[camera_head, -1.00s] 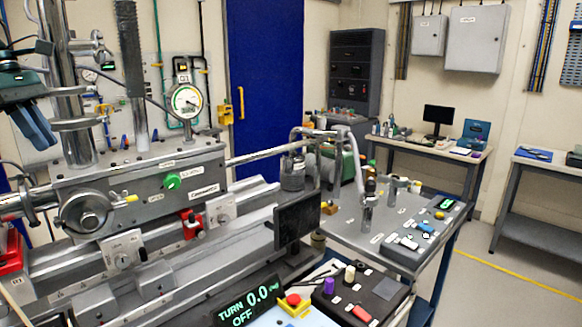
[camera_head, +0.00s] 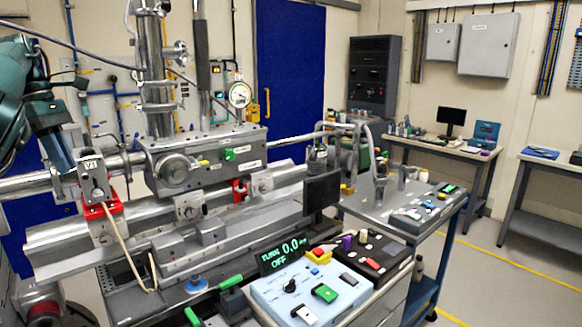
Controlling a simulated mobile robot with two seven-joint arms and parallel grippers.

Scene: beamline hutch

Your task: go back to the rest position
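My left gripper (camera_head: 57,152), with blue fingers on a teal arm, shows at the left edge. It appears just above and left of a grey block labelled V1 (camera_head: 92,176) with a red base. I cannot tell whether they touch, or how far apart the fingers are. I see nothing clearly held in it. My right gripper is out of view.
The metal beamline chamber (camera_head: 205,158) and its rails fill the left and middle. In front is a control panel (camera_head: 312,290) with a display reading TURN OFF (camera_head: 283,253). A bench (camera_head: 440,232) stands right of it. Floor (camera_head: 490,285) is free at the right.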

